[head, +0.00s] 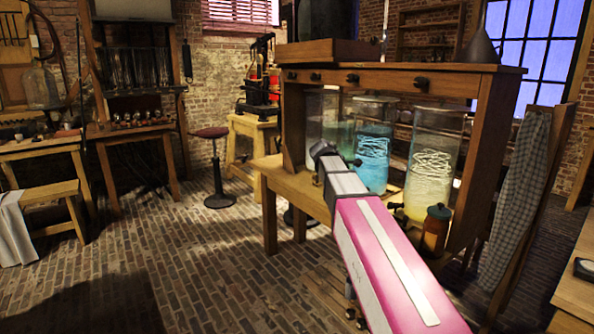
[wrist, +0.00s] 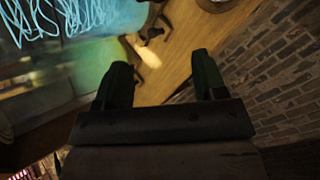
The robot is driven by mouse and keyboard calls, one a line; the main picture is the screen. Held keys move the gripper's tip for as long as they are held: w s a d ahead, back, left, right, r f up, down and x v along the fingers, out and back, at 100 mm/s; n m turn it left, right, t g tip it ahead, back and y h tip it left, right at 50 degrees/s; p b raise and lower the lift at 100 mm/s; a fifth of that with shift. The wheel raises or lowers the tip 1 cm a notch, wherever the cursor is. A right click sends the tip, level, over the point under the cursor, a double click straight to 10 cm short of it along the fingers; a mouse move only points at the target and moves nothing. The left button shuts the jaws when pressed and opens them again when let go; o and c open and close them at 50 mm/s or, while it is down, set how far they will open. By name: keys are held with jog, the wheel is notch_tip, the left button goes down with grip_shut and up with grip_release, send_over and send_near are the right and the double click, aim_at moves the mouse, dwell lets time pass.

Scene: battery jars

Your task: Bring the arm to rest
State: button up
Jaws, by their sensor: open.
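My gripper (wrist: 162,80) is open in the wrist view, its two dark fingers apart with nothing between them. Beyond the fingers lies the wooden bench top (wrist: 185,50), with the brick floor past its edge. In the head view my arm stretches from the lower right toward the jars, and its far end is close in front of the rack; the fingers are hard to make out there. A jar with blue liquid (head: 372,150) and a jar with yellowish liquid (head: 431,160) stand in the wooden rack, both with pale coils inside.
A small amber jar (head: 435,228) stands beside my arm at the bench's right. A checked cloth (head: 515,195) hangs on the right. A stool (head: 213,165) and a side bench (head: 60,150) stand at left. The brick floor (head: 130,255) at left is clear.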

jog(key=s+f+m+g+y, duration=0.3)
jog(key=s+f+m, duration=0.4)
jog(key=s+f, duration=0.7)
jog(key=s+f+m+g+y, duration=0.3)
jog(key=s+f+m, duration=0.4)
jog(key=s+f, duration=0.6)
notch_tip(320, 180, down, 6)
jog(key=shift+s+d+r+y, duration=0.15)
jog(key=shift+s+d+y, duration=0.25)
jog(key=shift+y, duration=0.1)
jog(key=shift+w, duration=0.15)
